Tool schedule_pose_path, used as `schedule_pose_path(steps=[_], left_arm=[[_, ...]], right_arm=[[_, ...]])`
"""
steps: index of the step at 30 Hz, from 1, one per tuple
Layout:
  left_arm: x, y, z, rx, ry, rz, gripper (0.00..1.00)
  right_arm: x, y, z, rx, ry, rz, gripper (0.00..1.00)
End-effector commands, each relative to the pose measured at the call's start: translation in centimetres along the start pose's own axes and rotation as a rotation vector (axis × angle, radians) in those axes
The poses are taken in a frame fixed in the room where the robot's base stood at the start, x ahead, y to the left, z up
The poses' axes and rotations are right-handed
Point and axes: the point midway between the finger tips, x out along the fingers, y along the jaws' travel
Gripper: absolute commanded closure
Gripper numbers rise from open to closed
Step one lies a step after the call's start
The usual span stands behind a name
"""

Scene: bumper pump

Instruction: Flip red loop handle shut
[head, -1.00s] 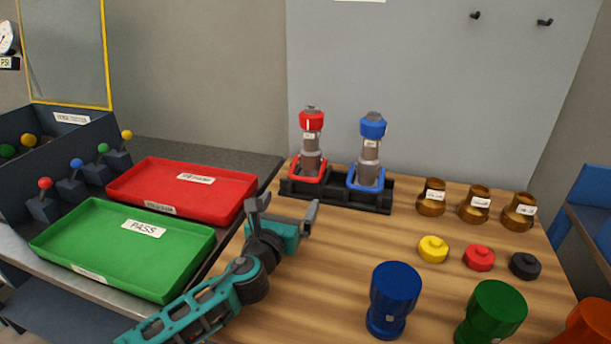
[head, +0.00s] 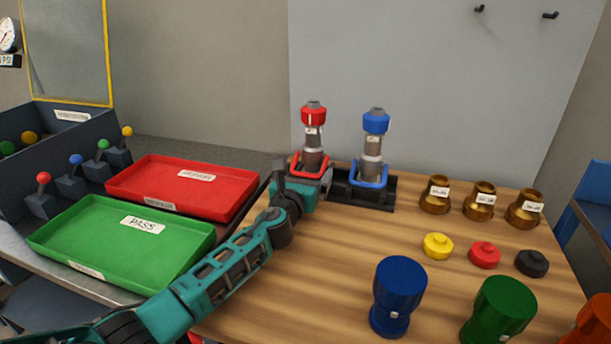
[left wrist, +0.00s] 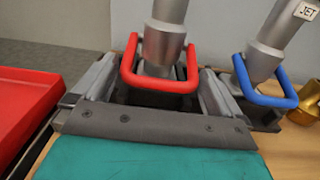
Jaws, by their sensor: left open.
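The red loop handle (head: 311,171) is a U-shaped bar around the lower part of the red-capped grey cylinder (head: 313,140). In the left wrist view the red loop handle (left wrist: 160,86) stands out toward me in front of the cylinder's base. My left gripper (head: 307,186) is at the red handle, its fingers (left wrist: 158,92) spread on either side of it. The fingers are open, and the handle's bar lies between them, with a gap on each side. My right gripper is in no view.
Beside it stands a blue-capped cylinder (head: 373,140) with a blue loop handle (head: 369,181), close to my right-hand finger. Both stand in a black holder (head: 383,198). A red tray (head: 150,199) lies to the left. Brass fittings (head: 436,197) and colored caps (head: 438,246) stand to the right.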

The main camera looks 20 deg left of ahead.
Motion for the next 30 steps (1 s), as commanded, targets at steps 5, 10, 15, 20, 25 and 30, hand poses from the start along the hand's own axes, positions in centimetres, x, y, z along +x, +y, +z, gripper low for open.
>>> schedule_pose_path(steps=[5, 10, 15, 20, 25, 30], left_arm=[[-0.02, -0.01, 0.02, 0.0, 0.0, 0.0, 0.09], [-0.03, 0.0, 0.01, 0.0, 0.0, 0.0, 0.25], [-0.04, 0.0, 0.0, 0.0, 0.0, 0.0, 0.41], [-0.04, 0.01, -0.02, 0.0, 0.0, 0.0, 0.56], [-0.05, 0.01, 0.0, 0.001, 0.001, 0.0, 0.66], [-0.08, 0.04, 0.31, 0.001, 0.016, 0.0, 0.66]], right_arm=[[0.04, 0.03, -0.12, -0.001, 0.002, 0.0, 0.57], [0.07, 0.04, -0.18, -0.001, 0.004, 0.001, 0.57], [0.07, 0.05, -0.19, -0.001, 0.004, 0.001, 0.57], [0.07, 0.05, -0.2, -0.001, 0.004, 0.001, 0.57], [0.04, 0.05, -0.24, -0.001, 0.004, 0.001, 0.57], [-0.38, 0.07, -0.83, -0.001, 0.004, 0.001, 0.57]])
